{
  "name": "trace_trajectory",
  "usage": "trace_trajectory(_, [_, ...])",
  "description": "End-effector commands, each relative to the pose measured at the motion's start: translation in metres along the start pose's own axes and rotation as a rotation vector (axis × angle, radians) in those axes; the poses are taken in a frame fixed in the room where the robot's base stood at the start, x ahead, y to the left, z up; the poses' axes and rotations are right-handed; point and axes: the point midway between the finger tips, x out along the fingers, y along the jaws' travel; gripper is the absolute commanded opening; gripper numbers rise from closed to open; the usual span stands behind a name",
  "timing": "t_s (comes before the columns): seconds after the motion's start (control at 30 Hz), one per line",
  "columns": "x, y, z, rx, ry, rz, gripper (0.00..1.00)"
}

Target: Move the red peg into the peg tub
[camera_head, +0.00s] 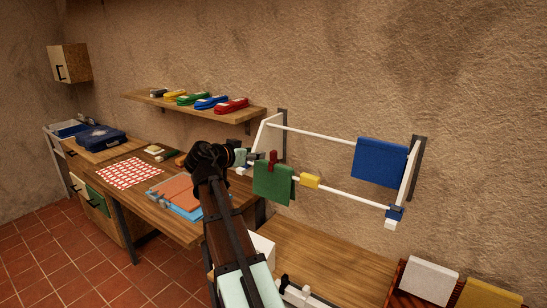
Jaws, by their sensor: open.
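The red peg (273,157) stands upright on the lower white rail of the wall rack, at the top edge of a hanging green cloth (272,182). My gripper (243,157) is open, just left of the red peg and apart from it in the picture; its depth relative to the rail is hard to tell. Small pale pieces show around the fingertips, and I cannot tell whether they are finger pads or things behind. I cannot identify the peg tub with certainty; a white box (262,246) stands low behind my arm, partly hidden.
A blue cloth (380,162) and a small yellow piece (309,180) are on the rack. A wall shelf (160,108) holds several coloured bundles. The workbench (150,205) carries a red-and-white checked cloth (127,173) and folded cloths. The wooden top (325,258) below the rack has bare room.

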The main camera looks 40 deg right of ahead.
Motion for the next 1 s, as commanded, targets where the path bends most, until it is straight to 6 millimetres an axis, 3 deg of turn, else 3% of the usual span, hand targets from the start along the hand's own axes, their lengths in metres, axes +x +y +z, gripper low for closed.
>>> trace_trajectory(0.3, [0.059, -0.001, -0.003, -0.001, -0.002, 0.001, 0.5])
trace_trajectory(0.73, [0.086, -0.001, -0.001, -0.002, -0.002, 0.0, 0.5])
trace_trajectory(1.0, [0.12, -0.003, -0.001, -0.002, -0.002, 0.0, 0.5])
